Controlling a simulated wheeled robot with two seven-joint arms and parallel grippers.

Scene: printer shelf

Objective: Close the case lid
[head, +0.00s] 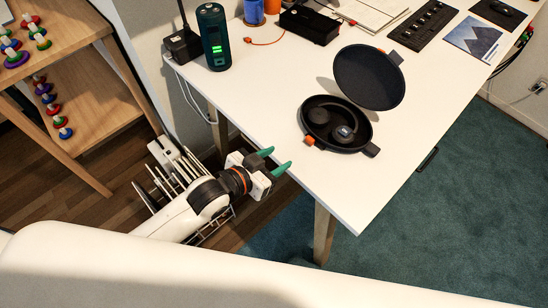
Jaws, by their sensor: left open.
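A dark oval case (358,143) lies open on the white table, with headphones (343,132) inside its base. Its lid (369,77) stands raised at the back of the base, tilted up, with a small tab at its upper right. An orange tab (309,141) shows at the base's left front. My left gripper (274,159) has green fingertips that are apart and empty. It is beside the table's left front edge, to the lower left of the case and not touching it. My right gripper is not in view.
On the white table (345,200), a dark cylindrical speaker (213,38) with green lights stands at the back left. A black box (310,25), an orange cable and a dark keypad (423,25) lie behind the case. The table's front corner is clear. A wooden shelf (95,110) stands at the left.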

